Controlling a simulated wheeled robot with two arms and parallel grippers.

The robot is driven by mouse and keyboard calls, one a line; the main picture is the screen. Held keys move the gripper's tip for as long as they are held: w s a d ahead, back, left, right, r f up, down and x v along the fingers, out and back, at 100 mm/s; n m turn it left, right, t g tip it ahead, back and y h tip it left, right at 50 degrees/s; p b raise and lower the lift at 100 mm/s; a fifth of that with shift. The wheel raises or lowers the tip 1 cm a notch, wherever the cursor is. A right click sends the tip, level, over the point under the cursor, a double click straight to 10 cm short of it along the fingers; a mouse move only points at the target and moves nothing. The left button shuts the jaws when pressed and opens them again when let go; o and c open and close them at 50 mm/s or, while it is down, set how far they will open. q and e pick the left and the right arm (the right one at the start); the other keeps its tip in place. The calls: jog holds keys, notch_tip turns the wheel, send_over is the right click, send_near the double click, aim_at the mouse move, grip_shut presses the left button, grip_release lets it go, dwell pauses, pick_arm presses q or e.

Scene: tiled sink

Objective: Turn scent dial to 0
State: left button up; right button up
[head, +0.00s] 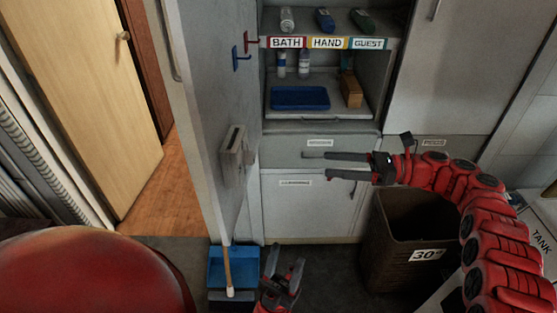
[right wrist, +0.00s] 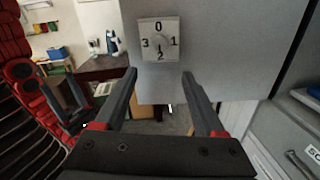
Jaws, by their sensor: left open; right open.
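The scent dial (right wrist: 159,40) is a pale square plate with 0 at the top, 1 at right, 2 at the bottom and 3 at left. Its small knob is in the middle; I cannot tell for sure which number it points to. In the head view the dial unit (head: 234,152) juts from a grey panel and its face is seen edge-on. My right gripper (head: 315,166) is open and empty, to the right of the dial and apart from it. In the right wrist view its fingertips (right wrist: 160,73) show just below the dial. My left gripper (head: 285,257) is open and empty, low down.
A grey cabinet with labelled shelves (head: 327,43) holds bottles and a blue tray (head: 300,97). A brown bin (head: 408,235) stands below my right arm. A blue dustpan (head: 233,266) and brush are on the floor near my left gripper. A wooden door (head: 75,90) is at left.

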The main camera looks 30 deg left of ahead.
jog(key=p, duration=0.3)
send_near(253, 158)
jog(key=x, duration=0.8)
jog(key=shift+a+f, duration=0.2)
jog(key=shift+a, duration=0.05)
jog(key=shift+w, duration=0.1)
grip_shut()
